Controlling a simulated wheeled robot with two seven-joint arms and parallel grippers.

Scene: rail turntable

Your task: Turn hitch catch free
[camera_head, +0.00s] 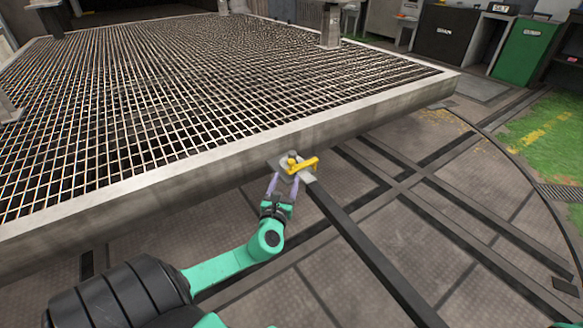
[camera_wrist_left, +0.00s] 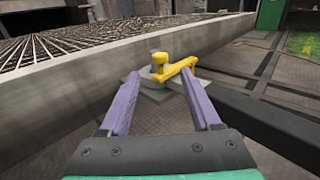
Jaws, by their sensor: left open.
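The hitch catch (camera_head: 303,165) is a yellow lever on a grey plate, at the end of a dark bar beside the platform's edge. It also shows in the left wrist view (camera_wrist_left: 175,69), with an upright knob on its left and an arm reaching right. My left gripper (camera_head: 284,176) has purple fingers, open, just short of the catch. In the left wrist view the fingers (camera_wrist_left: 160,90) are spread, with the catch ahead of them. The right finger's tip overlaps the lever arm; I cannot tell whether they touch. My right gripper is not in view.
The grated platform (camera_head: 375,103) has a thick concrete-like rim close to the catch. The dark bar (camera_head: 360,240) runs from the catch toward the lower right. Rails (camera_head: 460,215) cross the floor. Dark and green bins (camera_head: 525,50) stand far off at the back right.

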